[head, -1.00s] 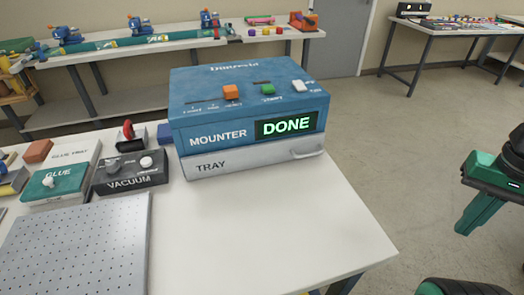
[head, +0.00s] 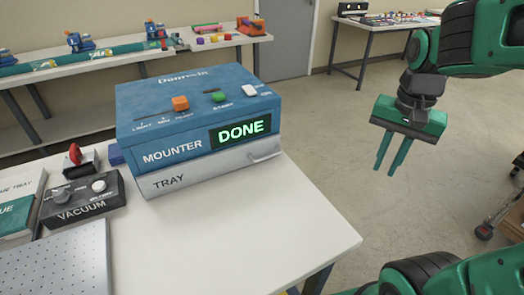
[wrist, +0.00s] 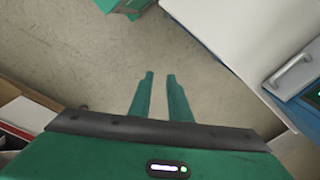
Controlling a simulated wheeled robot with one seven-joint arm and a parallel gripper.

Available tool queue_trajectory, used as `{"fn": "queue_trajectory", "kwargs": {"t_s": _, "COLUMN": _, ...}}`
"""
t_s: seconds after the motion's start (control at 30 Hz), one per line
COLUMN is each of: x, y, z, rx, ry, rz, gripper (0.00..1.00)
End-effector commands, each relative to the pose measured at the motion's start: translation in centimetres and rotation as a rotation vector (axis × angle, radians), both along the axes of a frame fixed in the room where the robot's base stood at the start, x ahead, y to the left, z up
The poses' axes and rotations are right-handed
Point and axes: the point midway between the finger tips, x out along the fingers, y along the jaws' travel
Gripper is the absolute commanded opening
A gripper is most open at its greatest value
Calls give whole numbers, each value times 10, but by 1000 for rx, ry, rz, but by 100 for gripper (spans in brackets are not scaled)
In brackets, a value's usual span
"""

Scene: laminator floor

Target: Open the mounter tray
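The blue mounter (head: 150,115) stands on the white table. Its green screen (head: 240,131) reads DONE. The pale tray (head: 205,172) runs along the bottom of its front and sits shut, flush with the body. The tray's handle (head: 265,156) is at the right end of the front. The handle also shows at the right of the wrist view (wrist: 291,69). My gripper (head: 385,171) hangs to the right of the mounter, past the table's right edge, with its fingers pointing down. The fingers are apart with a narrow gap and nothing between them (wrist: 161,75). It touches nothing.
The table (head: 240,235) is clear in front of the tray. A vacuum box (head: 82,200), a glue tray and a perforated plate (head: 55,265) lie to the left. A back bench (head: 205,45) carries small coloured parts. Open floor (head: 330,130) lies to the right.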

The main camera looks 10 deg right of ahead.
Motion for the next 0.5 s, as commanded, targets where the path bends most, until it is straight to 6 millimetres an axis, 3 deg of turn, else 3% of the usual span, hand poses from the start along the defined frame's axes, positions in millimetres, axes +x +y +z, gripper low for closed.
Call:
{"fn": "queue_trajectory", "kwargs": {"t_s": 0.03, "x": 18, "y": 13, "z": 4, "rx": -1, "ry": -10, "rz": -24, "gripper": 17}}
{"fn": "queue_trajectory", "kwargs": {"t_s": 0.2, "x": 73, "y": 62, "z": 17, "rx": 14, "ry": -54, "rz": -154, "gripper": 17}}
{"fn": "queue_trajectory", "kwargs": {"t_s": 0.5, "x": 141, "y": 175, "z": 31, "rx": 90, "ry": -106, "rz": -368, "gripper": 17}}
